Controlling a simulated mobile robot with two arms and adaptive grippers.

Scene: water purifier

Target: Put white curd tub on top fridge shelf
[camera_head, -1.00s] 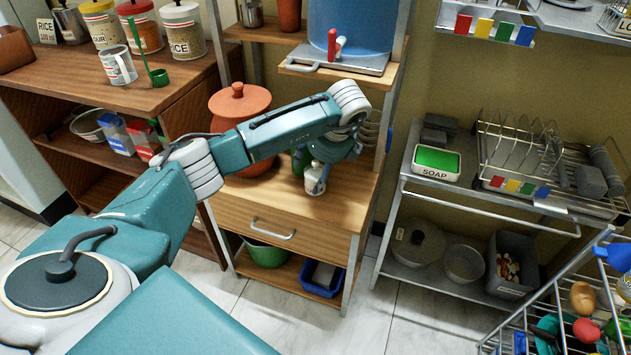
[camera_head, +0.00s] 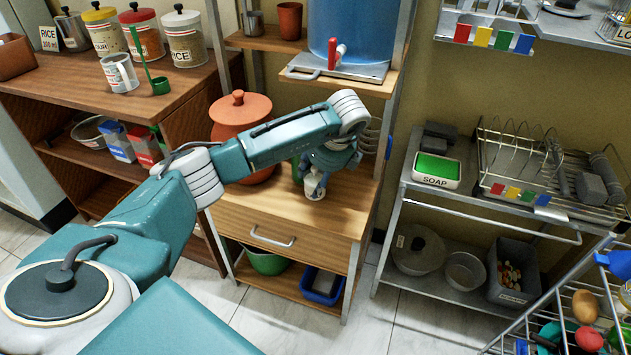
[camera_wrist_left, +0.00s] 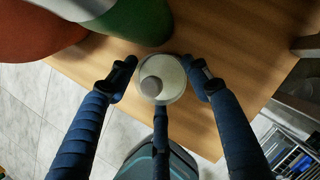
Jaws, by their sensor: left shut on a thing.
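A small white tub (camera_head: 314,188) stands on the wooden top of the drawer stand, partly hidden by my left gripper. The left wrist view shows it from above as a round white thing (camera_wrist_left: 172,74) with a greyish round part on top. My left gripper (camera_head: 316,178) points down at it, with dark blue fingers on several sides. It is shut on the tub, which looks to be at the level of the wooden surface. The fridge and its top shelf are not in view. My right gripper is not in view.
A terracotta pot (camera_head: 240,112) stands close left of the tub, with a green object (camera_wrist_left: 135,18) between them. A blue water container (camera_head: 350,35) sits on the shelf above. A metal trolley (camera_head: 405,190) stands to the right. Tiled floor (camera_head: 225,300) lies in front.

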